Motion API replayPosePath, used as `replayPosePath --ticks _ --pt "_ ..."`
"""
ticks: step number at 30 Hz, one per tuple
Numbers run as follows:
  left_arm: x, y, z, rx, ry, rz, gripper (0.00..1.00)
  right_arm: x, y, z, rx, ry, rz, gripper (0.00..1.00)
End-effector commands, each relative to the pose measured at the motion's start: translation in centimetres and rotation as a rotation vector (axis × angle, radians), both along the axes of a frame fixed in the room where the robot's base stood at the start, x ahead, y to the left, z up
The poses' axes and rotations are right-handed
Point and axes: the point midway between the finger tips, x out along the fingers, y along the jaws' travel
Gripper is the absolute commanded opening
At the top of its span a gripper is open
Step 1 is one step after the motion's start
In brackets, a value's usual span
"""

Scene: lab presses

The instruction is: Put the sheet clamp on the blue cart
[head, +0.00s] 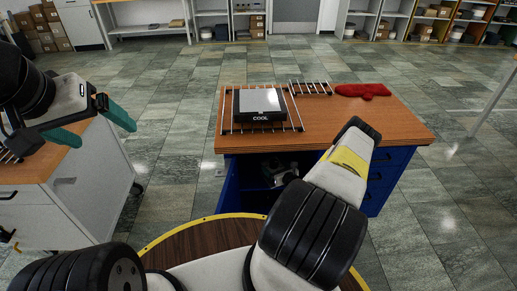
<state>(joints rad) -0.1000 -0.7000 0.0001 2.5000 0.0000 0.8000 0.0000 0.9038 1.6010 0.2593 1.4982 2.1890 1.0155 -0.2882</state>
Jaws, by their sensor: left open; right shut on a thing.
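The blue cart (233,180) stands ahead, with a wooden top and an open bay on its front. My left gripper (98,130) is open and empty at the left, above a white cabinet, with its teal fingers apart. My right arm reaches forward over the right part of the cart's front. My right gripper (281,173) shows only as a small grey and teal shape in front of the dark bay, partly behind my arm. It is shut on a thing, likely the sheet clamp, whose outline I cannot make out.
On the cart's top are a wire rack (226,112) bearing a dark press plate marked COOL (262,104), a smaller rack (312,87) and a red mitt (362,91). The top's right part is clear. A white cabinet (95,180) stands at the left.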

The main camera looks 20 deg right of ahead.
Motion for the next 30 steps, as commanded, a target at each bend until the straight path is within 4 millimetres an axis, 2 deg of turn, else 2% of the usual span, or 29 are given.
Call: replayPosePath --ticks 1,4,12,15,19,30 --pt "0.0 0.0 0.0 0.000 0.000 0.000 0.89 1.3 0.0 0.0 -0.002 -0.004 0.002 0.14" --pt "0.0 0.0 0.0 0.000 0.000 0.000 0.89 3.0 -0.1 -0.1 -0.001 -0.004 0.002 0.14" --pt "0.0 0.0 0.0 0.000 0.000 0.000 0.89 5.5 -0.3 -0.3 -0.001 -0.004 0.002 0.14" --pt "0.0 0.0 0.0 0.000 0.000 0.000 0.89 5.1 -0.3 -2.4 -0.001 0.000 0.001 0.14" --pt "0.0 0.0 0.0 0.000 0.000 0.000 0.89 5.2 -0.3 -3.7 0.000 -0.002 0.002 0.14" --pt "0.0 0.0 0.0 0.000 0.000 0.000 0.89 5.2 -0.4 -4.1 0.001 -0.002 0.001 0.14"
